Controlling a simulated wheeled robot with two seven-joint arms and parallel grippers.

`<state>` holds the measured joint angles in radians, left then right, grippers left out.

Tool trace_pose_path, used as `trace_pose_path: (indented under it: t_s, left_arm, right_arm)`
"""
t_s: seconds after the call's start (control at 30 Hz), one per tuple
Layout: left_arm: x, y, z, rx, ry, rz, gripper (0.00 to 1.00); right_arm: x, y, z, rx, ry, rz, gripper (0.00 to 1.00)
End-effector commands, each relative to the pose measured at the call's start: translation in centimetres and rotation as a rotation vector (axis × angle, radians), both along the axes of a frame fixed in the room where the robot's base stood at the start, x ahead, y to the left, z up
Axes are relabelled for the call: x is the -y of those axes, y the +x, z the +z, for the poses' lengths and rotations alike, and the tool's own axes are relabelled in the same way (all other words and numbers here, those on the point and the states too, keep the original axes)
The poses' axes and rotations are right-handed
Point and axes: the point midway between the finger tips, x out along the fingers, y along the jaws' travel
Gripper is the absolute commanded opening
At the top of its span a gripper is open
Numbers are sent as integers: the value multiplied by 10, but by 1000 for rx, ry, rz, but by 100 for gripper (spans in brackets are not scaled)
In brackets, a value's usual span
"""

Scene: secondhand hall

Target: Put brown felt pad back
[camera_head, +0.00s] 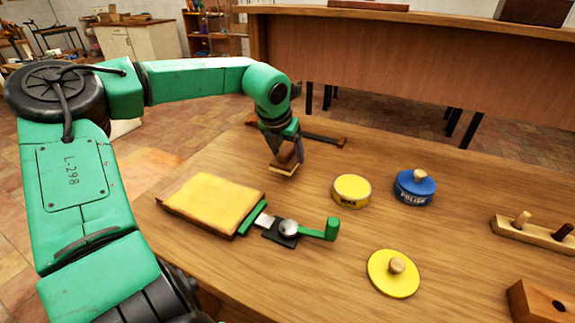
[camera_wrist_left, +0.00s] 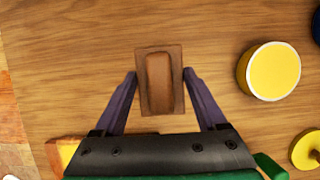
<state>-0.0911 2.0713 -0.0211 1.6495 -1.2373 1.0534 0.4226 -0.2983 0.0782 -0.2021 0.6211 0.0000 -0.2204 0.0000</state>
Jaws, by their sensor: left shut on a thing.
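My left gripper (camera_head: 287,150) is shut on the brown felt pad (camera_head: 285,164), a small brown block with a raised grip and a pale underside in the head view. In the left wrist view the pad (camera_wrist_left: 159,80) sits between the two purple-grey fingers of the gripper (camera_wrist_left: 160,85), seen from above. The pad is over the wooden table (camera_head: 400,260), near its far left side; I cannot tell whether it touches the surface. My right gripper is not in view.
To the right are a yellow wax tin (camera_head: 351,190), blue polish tin (camera_head: 414,188), yellow knobbed lid (camera_head: 393,274) and pegged wooden rack (camera_head: 535,236). A dark bar (camera_head: 322,138) lies behind.

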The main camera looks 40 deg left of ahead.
Motion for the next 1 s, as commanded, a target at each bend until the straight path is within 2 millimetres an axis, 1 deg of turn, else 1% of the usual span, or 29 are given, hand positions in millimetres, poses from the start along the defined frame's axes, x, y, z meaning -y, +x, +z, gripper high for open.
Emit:
trace_pose_path:
  t_s: [0.03, 0.1, 0.2, 0.4, 0.57, 0.6, 0.63, 0.87, 0.97, 1.0]
  left_arm:
    - [1, -1, -13, -5, -3, -3, 7]
    - [1, -1, -28, -6, -2, -1, 7]
    - [0, -1, -40, -3, -1, -1, 7]
    - [0, 0, -40, -1, -1, -1, 7]
    - [0, 0, -45, -1, -1, -1, 7]
    - [0, 0, -43, -1, 0, -1, 89]
    - [0, 0, -43, -1, 0, -1, 100]
    - [0, 0, -42, -2, 0, -1, 100]
    - [0, -1, -37, -2, 0, -1, 100]
    - [1, -1, -36, 0, -1, -1, 100]
  right_arm:
    - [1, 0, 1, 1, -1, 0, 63]
    - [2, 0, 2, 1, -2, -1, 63]
    - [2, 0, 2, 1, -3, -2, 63]
    - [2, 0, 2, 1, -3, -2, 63]
    - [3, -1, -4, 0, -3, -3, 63]
    - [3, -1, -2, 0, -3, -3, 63]
    - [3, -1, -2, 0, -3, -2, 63]
    - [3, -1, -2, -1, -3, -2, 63]
    - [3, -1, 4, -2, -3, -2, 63]
    - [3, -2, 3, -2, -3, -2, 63]
